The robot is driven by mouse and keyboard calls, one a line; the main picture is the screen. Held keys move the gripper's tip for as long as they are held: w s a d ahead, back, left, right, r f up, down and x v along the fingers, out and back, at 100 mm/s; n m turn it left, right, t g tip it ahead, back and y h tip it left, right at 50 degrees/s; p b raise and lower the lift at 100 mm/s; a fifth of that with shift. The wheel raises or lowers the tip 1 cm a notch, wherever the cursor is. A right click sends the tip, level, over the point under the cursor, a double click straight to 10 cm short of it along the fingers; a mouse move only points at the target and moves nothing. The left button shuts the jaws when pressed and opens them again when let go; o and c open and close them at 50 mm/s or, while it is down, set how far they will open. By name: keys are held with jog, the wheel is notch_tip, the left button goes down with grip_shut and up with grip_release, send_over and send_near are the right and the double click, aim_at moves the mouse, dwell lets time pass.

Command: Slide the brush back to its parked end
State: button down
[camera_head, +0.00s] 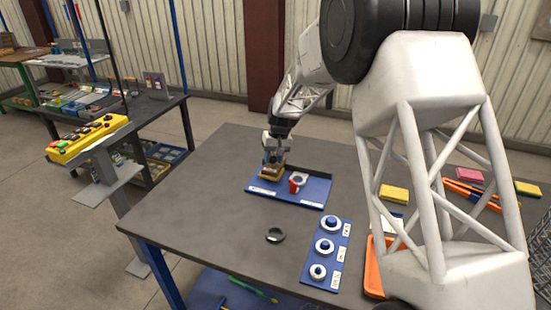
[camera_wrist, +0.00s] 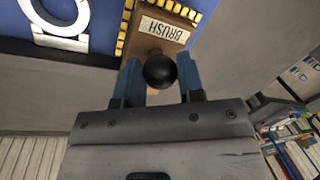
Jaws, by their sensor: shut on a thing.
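The brush (camera_head: 271,174) is a brown block with a yellow edge at the left end of a blue board (camera_head: 313,201) on the dark workbench. In the wrist view the brush (camera_wrist: 148,43) carries a pale "BRUSH" label and a black knob (camera_wrist: 160,71). My gripper (camera_head: 272,161) is above the brush, and its blue fingers stand on either side of the knob in the wrist view (camera_wrist: 161,76), shut on it. The bristles and the underside are hidden. A dark rail (camera_head: 313,172) runs along the board's back edge.
A red and white part (camera_head: 296,186) stands on the board right of the brush. A second blue board (camera_head: 336,225) holds several white rings with blue centres. My arm hides part of the bench's right side, with yellow blocks (camera_head: 394,193).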

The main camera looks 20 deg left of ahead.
jog(key=c, duration=0.8)
grip_release()
jog(key=shift+o, duration=0.2)
jog(key=shift+r, duration=0.15)
notch_tip(320, 180, up, 8)
jog(key=d, duration=0.1)
jog(key=shift+w+d+f, duration=0.15)
jog(key=shift+w+f, duration=0.1)
jog(key=shift+w, duration=0.15)
